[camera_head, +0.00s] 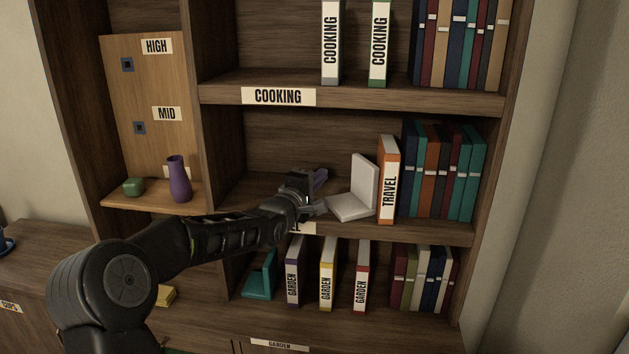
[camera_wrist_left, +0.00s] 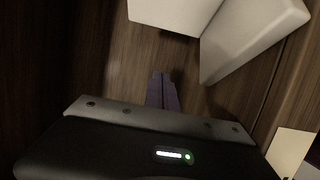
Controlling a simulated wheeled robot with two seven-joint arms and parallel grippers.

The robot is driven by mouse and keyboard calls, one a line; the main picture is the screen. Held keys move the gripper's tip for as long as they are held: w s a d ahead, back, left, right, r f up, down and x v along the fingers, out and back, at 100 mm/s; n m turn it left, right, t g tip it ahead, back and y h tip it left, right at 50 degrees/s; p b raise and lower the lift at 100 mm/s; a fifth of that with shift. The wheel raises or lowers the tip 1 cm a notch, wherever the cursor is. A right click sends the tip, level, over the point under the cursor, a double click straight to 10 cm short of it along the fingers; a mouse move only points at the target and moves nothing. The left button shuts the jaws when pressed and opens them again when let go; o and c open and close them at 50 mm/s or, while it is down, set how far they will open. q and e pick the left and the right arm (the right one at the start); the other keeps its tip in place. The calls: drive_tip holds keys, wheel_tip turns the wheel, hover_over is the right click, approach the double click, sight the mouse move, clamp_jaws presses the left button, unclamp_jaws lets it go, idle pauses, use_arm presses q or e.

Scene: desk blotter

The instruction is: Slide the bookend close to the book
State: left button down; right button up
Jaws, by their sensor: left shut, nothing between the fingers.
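The pale grey L-shaped bookend (camera_head: 365,187) stands on the middle shelf, its flat base reaching left and its upright plate facing the orange TRAVEL book (camera_head: 388,180). The plate is right beside the book; I cannot tell whether they touch. My left gripper (camera_head: 320,176) is over the same shelf, left of the bookend, with its purple fingers shut and empty. In the left wrist view the shut fingers (camera_wrist_left: 163,92) are over bare wood, and the bookend (camera_wrist_left: 255,35) is ahead, apart from the fingertips. My right gripper is not in view.
Several upright books (camera_head: 440,170) fill the shelf right of the TRAVEL book. The shelf left of my gripper looks clear. A purple vase (camera_head: 180,180) and a green pot (camera_head: 133,187) stand in the left bay. Garden books (camera_head: 328,273) and a teal bookend (camera_head: 262,275) stand below.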

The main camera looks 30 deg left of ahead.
use_arm(q)
drive_tip(key=shift+s+a+f, duration=0.1)
drive_tip(key=shift+s+a, duration=0.3)
drive_tip(key=shift+s, duration=0.35)
drive_tip(key=s, duration=0.5)
drive_tip(key=s+d+b, duration=0.1)
drive_tip(key=s, duration=0.2)
drive_tip(key=shift+s, duration=0.3)
